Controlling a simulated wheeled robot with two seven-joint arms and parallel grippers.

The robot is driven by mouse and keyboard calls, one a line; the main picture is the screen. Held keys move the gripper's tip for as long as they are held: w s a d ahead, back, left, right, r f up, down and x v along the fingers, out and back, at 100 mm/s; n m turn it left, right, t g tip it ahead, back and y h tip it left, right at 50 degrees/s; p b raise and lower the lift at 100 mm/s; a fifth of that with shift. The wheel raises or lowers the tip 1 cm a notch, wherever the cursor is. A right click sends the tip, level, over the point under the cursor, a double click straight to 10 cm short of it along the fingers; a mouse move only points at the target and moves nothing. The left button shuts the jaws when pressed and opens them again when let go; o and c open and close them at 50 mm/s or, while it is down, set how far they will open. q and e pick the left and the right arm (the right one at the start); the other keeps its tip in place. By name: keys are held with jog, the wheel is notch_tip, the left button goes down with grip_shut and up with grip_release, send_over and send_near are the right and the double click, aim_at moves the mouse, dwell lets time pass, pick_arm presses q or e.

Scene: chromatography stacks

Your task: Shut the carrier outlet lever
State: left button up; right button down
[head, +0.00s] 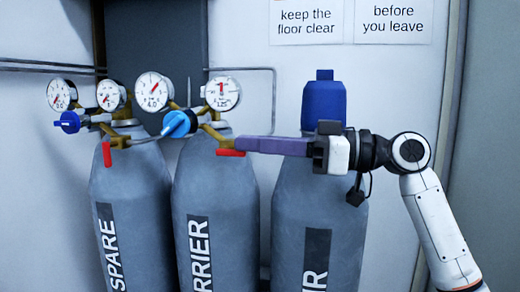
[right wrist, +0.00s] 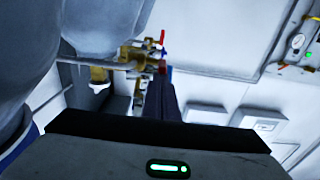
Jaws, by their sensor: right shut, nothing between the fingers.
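The carrier cylinder (head: 212,200) is the middle grey one, its label reading "RRIER" in part. Its red outlet lever (head: 230,153) lies roughly level below the brass regulator (head: 216,133). My right gripper (head: 240,144) comes in from the right, with its long purple fingers together and nothing between them. Its tips are right at the lever's upper edge; I cannot tell whether they touch. In the right wrist view the fingers (right wrist: 160,100) point at a small red part (right wrist: 163,69) close to the tips. My left gripper is not in view.
The spare cylinder (head: 130,210) stands left, its red lever (head: 107,154) hanging down. Blue knobs (head: 70,122) and (head: 180,124) and several gauges (head: 222,93) crowd the regulators. The wall is behind.

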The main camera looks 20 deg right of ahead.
aim_at(232, 156)
jog(key=f+b, duration=0.2)
jog(key=b, duration=0.1)
jog(key=shift+t+y, duration=0.3)
jog(key=shift+y, duration=0.1)
jog(key=shift+d+y+b, duration=0.1)
jog(key=shift+y+b, duration=0.2)
jog(key=shift+b, duration=0.45)
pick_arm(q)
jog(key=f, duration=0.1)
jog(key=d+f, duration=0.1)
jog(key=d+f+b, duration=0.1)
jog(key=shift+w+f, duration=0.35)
pick_arm(e)
jog(key=shift+f, duration=0.35)
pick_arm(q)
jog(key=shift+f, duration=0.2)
pick_arm(e)
jog(key=shift+f, duration=0.2)
